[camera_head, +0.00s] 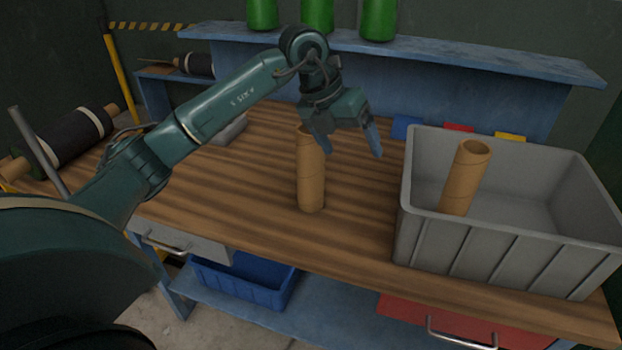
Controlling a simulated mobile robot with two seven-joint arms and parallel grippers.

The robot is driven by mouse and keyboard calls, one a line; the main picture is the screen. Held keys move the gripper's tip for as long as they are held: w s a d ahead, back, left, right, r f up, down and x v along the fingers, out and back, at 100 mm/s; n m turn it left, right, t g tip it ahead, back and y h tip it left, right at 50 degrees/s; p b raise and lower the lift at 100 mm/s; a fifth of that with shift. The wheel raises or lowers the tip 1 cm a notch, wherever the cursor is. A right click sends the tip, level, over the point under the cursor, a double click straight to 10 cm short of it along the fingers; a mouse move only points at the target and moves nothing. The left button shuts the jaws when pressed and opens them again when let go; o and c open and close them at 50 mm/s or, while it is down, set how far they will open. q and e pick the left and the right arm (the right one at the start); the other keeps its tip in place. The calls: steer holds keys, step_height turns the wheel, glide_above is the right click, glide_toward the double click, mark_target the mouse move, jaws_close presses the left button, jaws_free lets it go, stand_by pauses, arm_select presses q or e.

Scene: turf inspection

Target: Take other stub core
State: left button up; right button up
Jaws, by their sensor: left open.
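One brown cardboard core (311,178) stands upright on the wooden bench, near the middle. My left gripper (345,150) is open, with one finger just in front of or beside the core's top and the other to the right of it. The fingers do not grip the core, and part of its top is hidden. A second brown core (464,180) leans tilted inside the grey bin (480,243) at the right. My right gripper is not in view.
A blue shelf (450,58) with several green cylinders (378,20) runs along the back. Small blue, red and yellow pieces (458,127) lie behind the bin. A dark roll (72,138) lies at the left. The bench between core and bin is clear.

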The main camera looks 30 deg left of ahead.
arm_select(q)
steer(key=a+r+n+y, duration=0.3)
steer(key=a+r+y, duration=0.25)
steer(key=a, duration=0.45)
glide_above(310, 157)
steer(key=w+a, duration=0.1)
steer(key=a, duration=0.1)
steer(key=shift+t+h, duration=0.3)
steer(key=shift+h, duration=0.05)
step_height(310, 157, down, 6)
steer(key=shift+w, duration=0.15)
steer(key=shift+d+p+x, duration=0.2)
steer(key=shift+p+x, duration=0.1)
steer(key=shift+x, duration=1.1)
steer(key=shift+d+p+x, duration=0.2)
steer(key=shift+p+x, duration=0.1)
steer(key=shift+x, duration=1.15)
steer(key=shift+c, duration=0.6)
steer(key=shift+w, duration=0.1)
steer(key=c, duration=1.4)
steer(key=shift+r, duration=0.1)
